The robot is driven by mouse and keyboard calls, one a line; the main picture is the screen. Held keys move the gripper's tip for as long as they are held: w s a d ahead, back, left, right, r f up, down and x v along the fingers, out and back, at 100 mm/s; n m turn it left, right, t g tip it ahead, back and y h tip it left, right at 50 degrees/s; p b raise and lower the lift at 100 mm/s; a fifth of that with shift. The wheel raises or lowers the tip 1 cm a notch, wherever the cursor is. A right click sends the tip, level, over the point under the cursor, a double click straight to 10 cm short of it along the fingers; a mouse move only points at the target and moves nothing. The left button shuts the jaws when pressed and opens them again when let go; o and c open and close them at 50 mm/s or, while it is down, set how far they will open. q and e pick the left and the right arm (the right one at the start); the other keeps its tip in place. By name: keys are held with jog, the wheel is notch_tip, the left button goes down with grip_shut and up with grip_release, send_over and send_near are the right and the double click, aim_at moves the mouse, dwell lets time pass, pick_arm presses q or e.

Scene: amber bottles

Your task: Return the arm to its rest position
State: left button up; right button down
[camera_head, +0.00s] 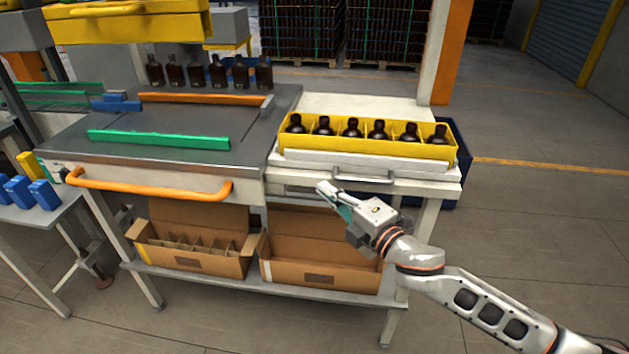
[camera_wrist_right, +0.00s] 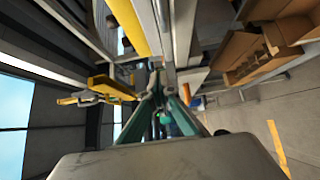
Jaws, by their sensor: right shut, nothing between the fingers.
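My right gripper (camera_head: 326,190) is shut and empty in the head view. It is in front of the bench's right part, just below and left of the metal drawer handle (camera_head: 362,175). My right arm comes in from the lower right. In the right wrist view the green-lined fingers of the right gripper (camera_wrist_right: 157,78) meet at their tips with nothing between them. My left gripper is not in view.
A yellow crate (camera_head: 366,148) of amber bottles sits on the right table. More bottles (camera_head: 195,72) stand at the back of the grey bench. Cardboard boxes (camera_head: 200,261) are on the lower shelf (camera_head: 262,287). The floor to the right (camera_head: 540,215) is clear.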

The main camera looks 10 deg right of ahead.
jog(key=s+d+f+m+g+h, duration=0.1)
jog(key=s+d+f+m+h, duration=0.1)
jog(key=s+f+m, duration=0.4)
jog(key=s+d+f+m+g+h, duration=0.2)
jog(key=s+d+f+m, duration=0.2)
jog(key=s+f+m, duration=0.3)
jog(key=s+d+f+m+g+h, duration=0.2)
jog(key=s+f+m, duration=0.4)
jog(key=s+f, duration=0.7)
notch_tip(320, 180, down, 7)
jog(key=shift+s+d+r, duration=0.1)
jog(key=shift+s+d, duration=0.05)
jog(key=shift+d, duration=0.65)
